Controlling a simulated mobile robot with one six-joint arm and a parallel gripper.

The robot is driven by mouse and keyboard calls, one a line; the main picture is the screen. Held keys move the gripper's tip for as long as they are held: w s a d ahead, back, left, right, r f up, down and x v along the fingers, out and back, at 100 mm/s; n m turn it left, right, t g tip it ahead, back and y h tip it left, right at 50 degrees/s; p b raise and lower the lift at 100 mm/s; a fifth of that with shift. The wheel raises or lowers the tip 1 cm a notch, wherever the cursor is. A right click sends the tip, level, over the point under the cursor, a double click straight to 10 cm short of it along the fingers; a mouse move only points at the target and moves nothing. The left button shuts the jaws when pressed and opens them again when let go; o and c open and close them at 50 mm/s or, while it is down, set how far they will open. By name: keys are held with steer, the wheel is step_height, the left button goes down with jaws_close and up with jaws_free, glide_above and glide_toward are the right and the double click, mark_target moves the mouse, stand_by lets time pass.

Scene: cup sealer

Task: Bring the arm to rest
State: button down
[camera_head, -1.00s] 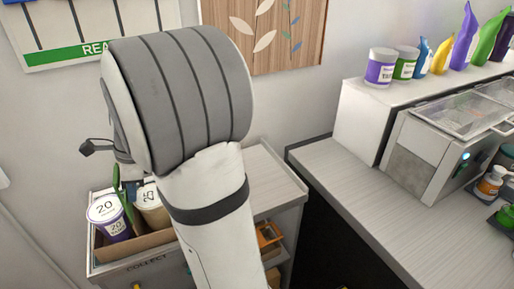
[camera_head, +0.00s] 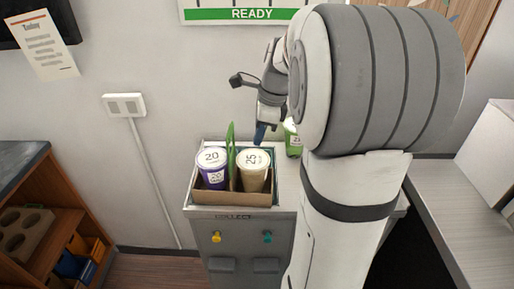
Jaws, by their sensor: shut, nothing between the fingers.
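My arm fills the right middle of the head view, its large ribbed joint in front of the wall. My gripper (camera_head: 262,131) hangs beyond it, pointing down just above the back of a cardboard carrier (camera_head: 233,198). Its visible fingertips are dark blue, and it is shut and empty. The carrier holds a purple and white cup marked 20 (camera_head: 212,169) on the left and a tan cup marked 25 (camera_head: 254,170) on the right. A green divider (camera_head: 231,150) stands between them. A green and white cup (camera_head: 292,138) is partly hidden behind my arm.
The carrier stands on a grey cabinet (camera_head: 240,247) with a yellow and a teal knob. A wooden shelf unit (camera_head: 45,262) stands at the left. A pale counter (camera_head: 447,215) is at the right. A READY board (camera_head: 250,14) hangs on the wall.

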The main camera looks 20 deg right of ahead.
steer(key=v, duration=0.4)
steer(key=shift+r, duration=0.35)
steer(key=s+a+f+n+t+h, duration=0.1)
steer(key=s+a+f+n, duration=0.2)
steer(key=s+a+n, duration=0.3)
steer(key=s+a+f+n+t+h, duration=0.1)
steer(key=s+a+f+n, duration=0.3)
steer(key=s+n, duration=0.6)
steer(key=a+n, duration=0.2)
steer(key=n, duration=0.5)
steer(key=shift+h, duration=0.3)
steer(key=shift+d+f, duration=0.1)
steer(key=shift+f, duration=0.05)
